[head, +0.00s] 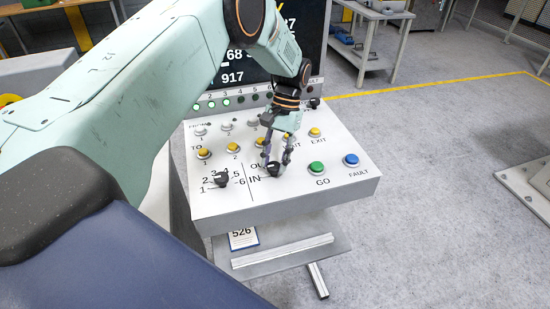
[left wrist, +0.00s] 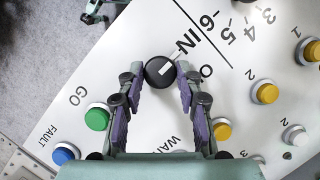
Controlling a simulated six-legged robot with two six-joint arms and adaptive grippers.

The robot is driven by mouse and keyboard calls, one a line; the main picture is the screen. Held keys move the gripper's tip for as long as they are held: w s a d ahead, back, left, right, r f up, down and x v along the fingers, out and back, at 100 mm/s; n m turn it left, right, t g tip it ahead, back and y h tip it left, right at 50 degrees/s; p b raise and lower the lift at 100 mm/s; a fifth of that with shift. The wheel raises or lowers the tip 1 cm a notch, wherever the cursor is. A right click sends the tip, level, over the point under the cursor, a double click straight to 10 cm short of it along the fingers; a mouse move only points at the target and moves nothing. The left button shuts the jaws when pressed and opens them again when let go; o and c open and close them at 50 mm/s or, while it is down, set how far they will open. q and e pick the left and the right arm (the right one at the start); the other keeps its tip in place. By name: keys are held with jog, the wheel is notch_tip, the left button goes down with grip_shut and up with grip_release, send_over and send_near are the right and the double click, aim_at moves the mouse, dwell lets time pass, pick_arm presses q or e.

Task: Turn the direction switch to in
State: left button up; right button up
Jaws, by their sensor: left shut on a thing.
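The direction switch is a black round knob (head: 273,169) on the white sloped panel, right of the printed IN and a partly hidden OUT. In the left wrist view the knob (left wrist: 160,72) has a white mark slanting up and right, towards the side with these labels. OUT is mostly covered by a finger.
A numbered black selector (head: 221,179) sits left of the switch. A green GO button (head: 316,168) and blue FAULT button (head: 351,160) are to the right. Yellow buttons (head: 233,147) line the panel behind. A dark display (head: 258,65) stands at the back.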

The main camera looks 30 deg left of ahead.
pick_arm(q)
jog(key=shift+s+f, duration=0.2)
jog(key=shift+f, duration=0.1)
jog(key=o, duration=0.8)
jog(key=shift+c, duration=0.2)
jog(key=o, duration=0.4)
jog(key=shift+w, duration=0.25)
jog(key=shift+c, duration=0.2)
jog(key=shift+r, duration=0.1)
jog(key=shift+r, duration=0.1)
jog(key=shift+r, duration=0.25)
jog(key=v, duration=1.1)
jog(key=shift+w, duration=0.25)
jog(key=shift+r, duration=0.1)
